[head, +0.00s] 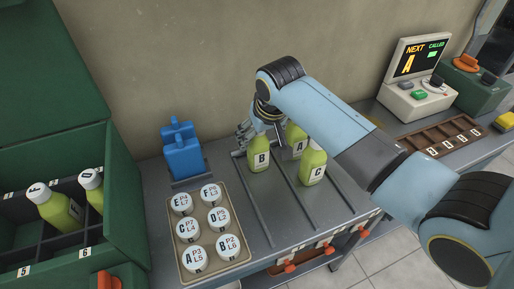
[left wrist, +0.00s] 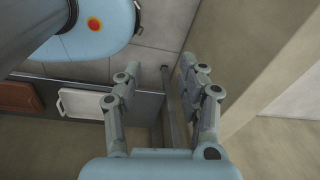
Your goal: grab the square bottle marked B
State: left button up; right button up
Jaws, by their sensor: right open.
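The square bottle marked B (head: 259,158) is green with a white label and stands upright on the grey bench, in a lane between rails. Bottle A (head: 297,140) stands behind it to the right, and bottle C (head: 312,166) stands to its right. My right gripper (head: 243,133) is open, just behind and left of bottle B's top; whether it touches the bottle I cannot tell. The right arm reaches across from the right and partly hides bottles A and C. My left gripper (left wrist: 160,85) shows in the left wrist view, open and empty, away from the bottles.
A tan tray (head: 243,262) of round labelled caps lies in front on the left, with blue blocks (head: 183,155) behind it. A green crate (head: 100,235) holding bottles is at far left. A screen console (head: 415,75) and slotted wooden tray (head: 440,135) stand at right.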

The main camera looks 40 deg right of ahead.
jog(key=shift+w+f, duration=0.2)
jog(key=shift+f, duration=0.15)
jog(key=x, duration=0.3)
jog(key=shift+w+d+f, duration=0.1)
jog(key=shift+d+f, duration=0.05)
jog(key=shift+f, duration=0.1)
jog(key=shift+w+f, duration=0.25)
jog(key=shift+f, duration=0.2)
jog(key=shift+s, duration=0.1)
jog(key=c, duration=1.3)
pick_arm(q)
jog(key=shift+w+r, duration=0.1)
jog(key=shift+w, duration=1)
pick_arm(e)
jog(key=shift+c, duration=1.2)
